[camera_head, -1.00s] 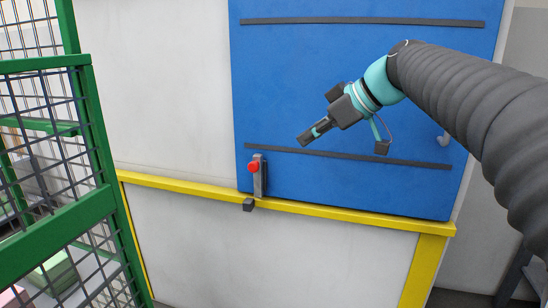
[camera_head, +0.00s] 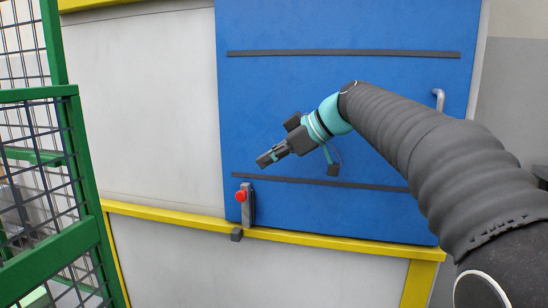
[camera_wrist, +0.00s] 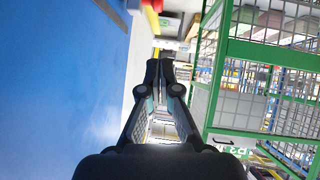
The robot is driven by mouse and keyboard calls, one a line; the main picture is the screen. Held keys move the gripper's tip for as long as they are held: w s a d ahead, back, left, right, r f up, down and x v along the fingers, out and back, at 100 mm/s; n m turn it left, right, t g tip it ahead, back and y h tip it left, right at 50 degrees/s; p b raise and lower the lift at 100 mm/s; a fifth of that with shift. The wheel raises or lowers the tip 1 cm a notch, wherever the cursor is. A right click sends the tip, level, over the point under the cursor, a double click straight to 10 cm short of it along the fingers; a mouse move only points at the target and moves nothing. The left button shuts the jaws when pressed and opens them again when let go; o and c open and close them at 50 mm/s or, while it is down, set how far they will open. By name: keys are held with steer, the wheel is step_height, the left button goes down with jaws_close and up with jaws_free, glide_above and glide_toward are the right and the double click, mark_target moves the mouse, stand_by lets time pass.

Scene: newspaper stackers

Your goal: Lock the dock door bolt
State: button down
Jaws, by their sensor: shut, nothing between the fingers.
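The bolt (camera_head: 248,206) is a grey upright piece with a red knob (camera_head: 240,196) at the door's lower left corner. A small dark block (camera_head: 236,235) sits just below it on the yellow rail. My gripper (camera_head: 264,161) is shut and empty, above and a little right of the red knob, apart from it and pointing down-left. In the wrist view my gripper (camera_wrist: 160,66) shows its fingers together, with the blue door (camera_wrist: 60,80) filling the left side. The bolt is not clearly seen there.
A green mesh cage (camera_head: 90,205) stands at the left, and it also fills the right of the wrist view (camera_wrist: 240,50). The yellow rail (camera_head: 330,243) runs below the door. A pale handle (camera_head: 439,98) is at the door's right. White wall panels (camera_head: 145,105) lie left of the door.

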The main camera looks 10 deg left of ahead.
mark_target(249, 188)
steer(key=shift+w+a+f, duration=0.3)
steer(key=shift+a+f, duration=0.55)
steer(key=shift+f, duration=0.4)
steer(key=shift+w+a+f, duration=0.35)
steer(key=shift+a+f, duration=0.55)
steer(key=shift+f, duration=0.3)
steer(key=shift+w+a+f, duration=0.3)
steer(key=shift+a+f, duration=0.55)
steer(key=shift+f, duration=0.4)
step_height(249, 188, down, 5)
steer(key=b, duration=0.5)
steer(key=shift+r, duration=0.1)
steer(key=r, duration=0.1)
steer(key=r+p, duration=0.1)
steer(key=r, duration=0.1)
steer(key=r+p, duration=0.1)
steer(key=shift+s+d+r, duration=0.15)
steer(key=shift+s+d, duration=0.1)
steer(key=shift+s, duration=0.1)
steer(key=v, duration=1)
